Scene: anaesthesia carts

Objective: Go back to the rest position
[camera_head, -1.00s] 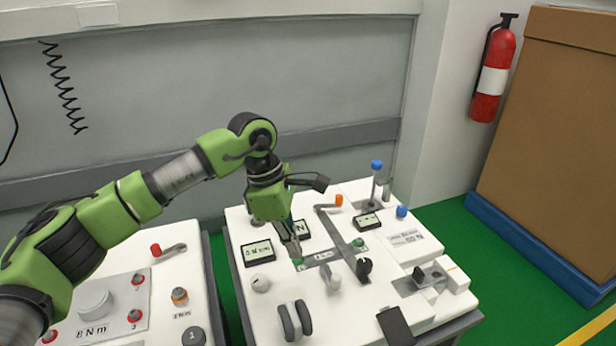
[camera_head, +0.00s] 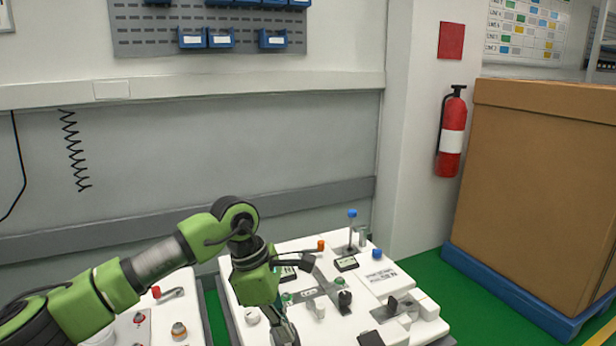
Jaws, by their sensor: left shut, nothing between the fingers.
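My left gripper (camera_head: 284,331) hangs at the end of my green left arm, low in the head view. It points down over the front left part of the right-hand white cart top (camera_head: 375,290). It is shut with nothing in it. Its tips are near the bottom edge, and I cannot tell whether they touch anything. My right gripper is not in view.
The right cart carries a blue-topped post (camera_head: 352,226), an orange knob (camera_head: 320,245) and small displays. A second white cart (camera_head: 190,308) stands at left, partly behind my arm. A large cardboard box (camera_head: 540,190) and a fire extinguisher (camera_head: 452,135) are at right.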

